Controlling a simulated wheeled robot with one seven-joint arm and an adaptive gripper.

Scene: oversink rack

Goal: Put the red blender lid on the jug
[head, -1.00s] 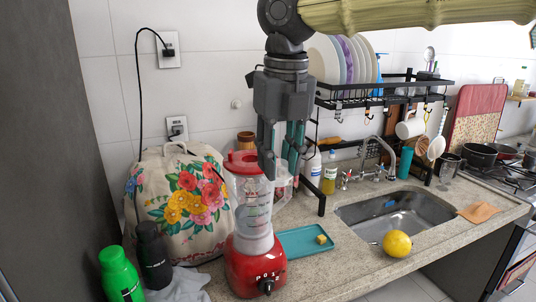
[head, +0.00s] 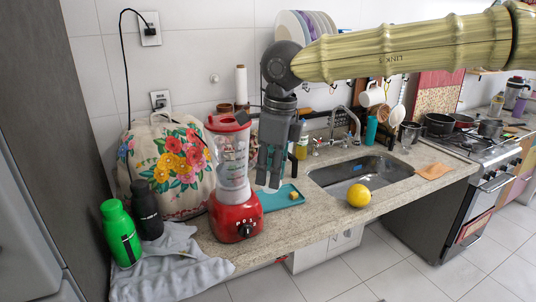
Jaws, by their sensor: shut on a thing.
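The blender's red base (head: 236,217) stands on the counter at centre left, with the clear jug (head: 232,165) upright on it. The red lid (head: 228,121) shows at the top of the jug; whether it is fully seated I cannot tell. My gripper (head: 269,186) points down just right of the jug, its fingertips lower in the picture than the lid. The fingers are close together, and what they hold I cannot make out. The lid shows to the left of the fingers, apart from them in the picture. The gripper partly hides the area right of the jug.
A teal tray (head: 285,199) with a yellow sponge (head: 293,196) lies right of the blender. A yellow fruit (head: 359,195) sits by the sink (head: 360,173). A flowered cover (head: 168,165) and green (head: 120,232) and black (head: 147,209) bottles crowd the left.

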